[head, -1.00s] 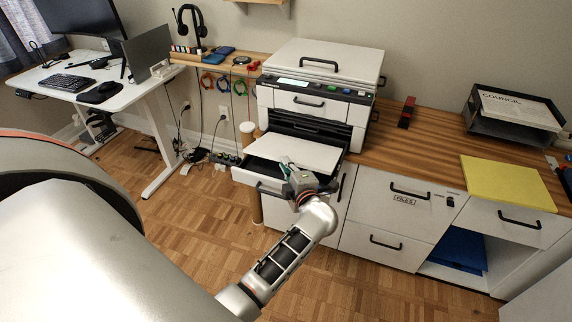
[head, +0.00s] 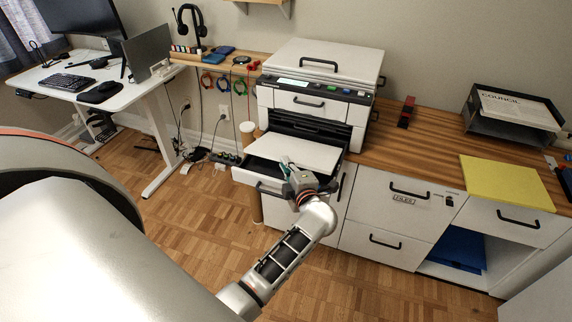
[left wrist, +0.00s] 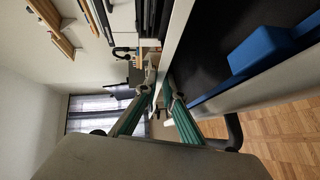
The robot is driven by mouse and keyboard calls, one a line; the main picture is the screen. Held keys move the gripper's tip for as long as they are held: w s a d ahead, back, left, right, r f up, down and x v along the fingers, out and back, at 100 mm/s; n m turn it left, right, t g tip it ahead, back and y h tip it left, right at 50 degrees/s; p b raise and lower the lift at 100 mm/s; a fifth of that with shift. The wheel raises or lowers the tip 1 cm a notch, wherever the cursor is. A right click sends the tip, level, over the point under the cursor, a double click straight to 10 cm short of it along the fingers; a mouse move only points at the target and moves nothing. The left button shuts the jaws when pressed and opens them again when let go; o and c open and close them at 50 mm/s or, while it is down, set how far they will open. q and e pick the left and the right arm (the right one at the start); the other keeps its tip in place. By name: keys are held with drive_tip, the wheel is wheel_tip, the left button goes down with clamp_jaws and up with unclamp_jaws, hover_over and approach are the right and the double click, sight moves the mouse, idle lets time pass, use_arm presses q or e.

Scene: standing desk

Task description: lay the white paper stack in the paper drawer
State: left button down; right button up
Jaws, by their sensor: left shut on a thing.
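The white paper stack (head: 308,152) lies flat over the pulled-out paper drawer (head: 250,180) below the printer. My left gripper (head: 287,166) is shut on the stack's near edge, above the drawer front. In the left wrist view, turned on its side, the green-padded fingertips (left wrist: 159,97) pinch the stack (left wrist: 178,42), seen edge-on. There the drawer's dark inside (left wrist: 225,30) shows with a gap between it and the stack. A blue block (left wrist: 262,48) sits in the drawer. My right gripper is not in view.
The printer (head: 318,75) stands right behind the drawer. The wooden counter (head: 430,135) carries a red-and-black object (head: 406,112), a yellow sheet (head: 505,182) and a black tray (head: 512,118). A wooden post (head: 249,135) stands left of the drawer. Floor in front is clear.

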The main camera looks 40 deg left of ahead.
use_arm(q)
drive_tip(key=shift+r, duration=0.1)
drive_tip(key=c, duration=2.1)
unclamp_jaws()
drive_tip(key=shift+c, duration=0.2)
drive_tip(key=shift+o, duration=0.3)
drive_tip(key=shift+s+f, duration=0.1)
drive_tip(key=shift+f, duration=0.15)
drive_tip(key=v, duration=0.6)
drive_tip(key=shift+s+d+r, duration=0.1)
drive_tip(key=shift+d+r, duration=0.05)
drive_tip(key=shift+d, duration=0.1)
drive_tip(key=shift+s+d+r, duration=0.25)
drive_tip(key=shift+s+d, duration=0.05)
drive_tip(key=shift+d, duration=0.1)
